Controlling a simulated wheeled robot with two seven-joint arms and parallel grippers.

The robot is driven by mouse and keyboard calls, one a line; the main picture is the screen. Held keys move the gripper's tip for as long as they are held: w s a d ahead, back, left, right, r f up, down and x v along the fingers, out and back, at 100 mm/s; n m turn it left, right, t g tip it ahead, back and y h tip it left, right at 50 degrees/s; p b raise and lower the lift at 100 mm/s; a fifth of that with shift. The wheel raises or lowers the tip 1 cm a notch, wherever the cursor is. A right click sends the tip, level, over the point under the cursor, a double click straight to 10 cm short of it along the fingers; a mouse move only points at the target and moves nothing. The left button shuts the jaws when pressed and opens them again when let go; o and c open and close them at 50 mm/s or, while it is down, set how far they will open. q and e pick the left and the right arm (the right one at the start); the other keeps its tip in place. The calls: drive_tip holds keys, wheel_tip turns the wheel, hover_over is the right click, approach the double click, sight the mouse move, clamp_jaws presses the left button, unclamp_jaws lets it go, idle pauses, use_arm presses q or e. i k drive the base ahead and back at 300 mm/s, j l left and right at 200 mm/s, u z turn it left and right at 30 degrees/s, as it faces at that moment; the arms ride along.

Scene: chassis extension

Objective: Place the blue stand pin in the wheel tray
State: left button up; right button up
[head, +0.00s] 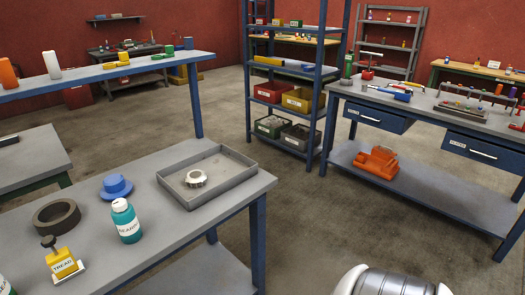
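A grey shallow tray (243,184), which I take for the wheel tray, lies on the near left table, with a pale ring-shaped part (196,178) inside it. I cannot pick out the blue stand pin for certain. A blue round flanged piece (116,186) stands left of the tray on the same table. A metal stand (465,109) with several small coloured pieces is on the right workbench, too small to tell apart. Neither of my grippers shows; only a white and grey part of my own body is at the bottom edge.
Near the tray stand a teal bottle (126,221), a dark ring (57,217) and a yellow labelled block (62,262). The right workbench (450,119) has blue drawers, with an orange case (377,161) on its lower shelf. A blue shelf rack (320,92) stands behind. The floor between is open.

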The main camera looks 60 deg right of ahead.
sight(212, 179)
drive_tip(key=k+l+z, duration=0.1)
drive_tip(key=l+z, duration=0.2)
drive_tip(key=l, duration=1.05)
drive_tip(key=l+z, duration=0.3)
drive_tip(key=l, duration=1)
